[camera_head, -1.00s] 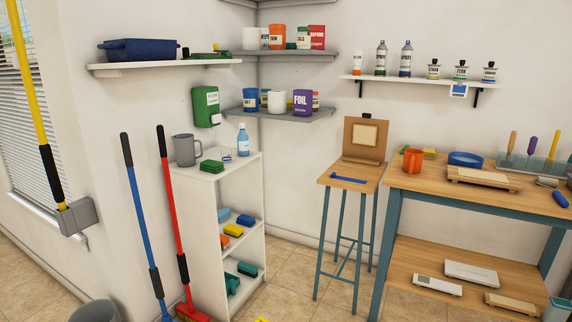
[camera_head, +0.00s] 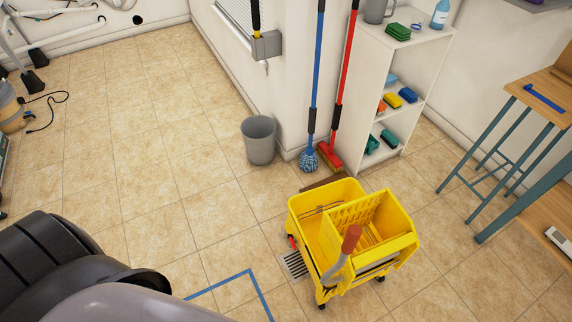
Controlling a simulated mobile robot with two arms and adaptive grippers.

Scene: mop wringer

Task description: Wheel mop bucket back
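The yellow mop bucket (camera_head: 310,238) stands on wheels on the tiled floor, right of the picture's middle. A yellow wringer (camera_head: 372,226) sits in its right part, and a grey lever with a red grip (camera_head: 351,239) rises at its front. A floor drain grate (camera_head: 294,264) lies at its left side, partly covered by it. A blue tape outline (camera_head: 258,288) is on the floor left of and nearer than the bucket; its lower part runs out of the picture. Neither of my grippers is in view.
A grey bin (camera_head: 259,140), a blue mop (camera_head: 308,160) and a red broom (camera_head: 330,155) stand along the wall behind the bucket. A white shelf unit (camera_head: 372,90) and a stool (camera_head: 520,135) are to the right. Open tile floor (camera_head: 150,190) lies left.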

